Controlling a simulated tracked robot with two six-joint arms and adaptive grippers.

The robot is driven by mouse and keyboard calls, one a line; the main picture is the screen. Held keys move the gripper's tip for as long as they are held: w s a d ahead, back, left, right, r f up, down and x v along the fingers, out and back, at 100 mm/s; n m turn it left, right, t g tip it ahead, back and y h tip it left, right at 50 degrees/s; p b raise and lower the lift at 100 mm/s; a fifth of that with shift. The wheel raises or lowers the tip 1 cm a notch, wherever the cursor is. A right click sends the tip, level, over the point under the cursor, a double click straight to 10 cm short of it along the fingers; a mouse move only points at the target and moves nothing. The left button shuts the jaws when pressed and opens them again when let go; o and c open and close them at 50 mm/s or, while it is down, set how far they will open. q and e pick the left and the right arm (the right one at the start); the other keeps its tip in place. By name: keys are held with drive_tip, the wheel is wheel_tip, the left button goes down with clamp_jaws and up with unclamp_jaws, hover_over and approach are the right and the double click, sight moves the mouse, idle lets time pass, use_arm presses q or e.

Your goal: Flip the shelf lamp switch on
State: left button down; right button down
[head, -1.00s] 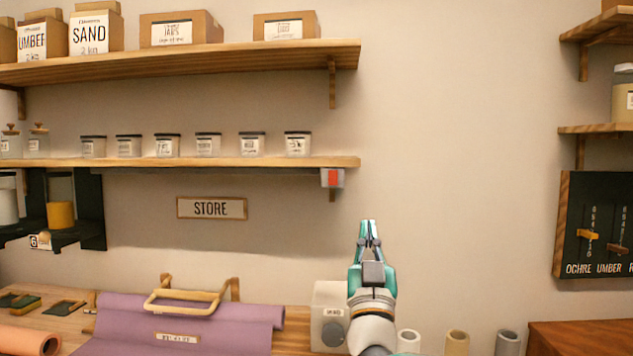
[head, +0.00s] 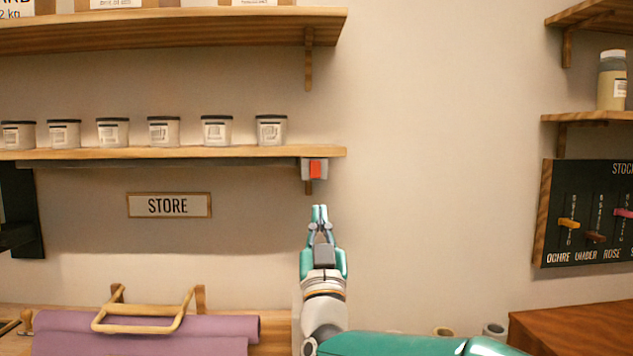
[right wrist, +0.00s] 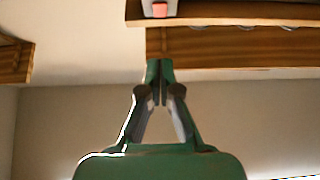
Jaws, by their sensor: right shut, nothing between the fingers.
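The shelf lamp switch (head: 316,169) is a red rocker in a small grey box under the right end of the lower shelf. It also shows at the top of the right wrist view (right wrist: 160,9). A dark lamp strip (head: 200,162) runs along the shelf's underside, and no glow shows from it. My right gripper (head: 319,208) is shut and empty, pointing up just below the switch in the head view. In the right wrist view its fingertips (right wrist: 159,64) are together, apart from the switch. My left gripper is not in view.
The lower shelf (head: 338,152) carries several lidded jars, with an upper shelf (head: 335,14) above. A STORE sign (head: 169,205) hangs left of my gripper. A purple roll (head: 150,330) lies below left. A slider board (head: 590,213) is at right. The wall between is clear.

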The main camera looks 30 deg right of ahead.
sight(317, 169)
drive_tip(key=p+x, duration=0.2)
drive_tip(key=x, duration=0.2)
drive_tip(key=f+p+x, duration=0.1)
drive_tip(key=p+x, duration=0.1)
drive_tip(key=x, duration=0.2)
drive_tip(key=w+d+f+p+x, duration=0.1)
drive_tip(key=p+x, duration=0.1)
drive_tip(key=x, duration=0.2)
drive_tip(key=shift+w, duration=0.15)
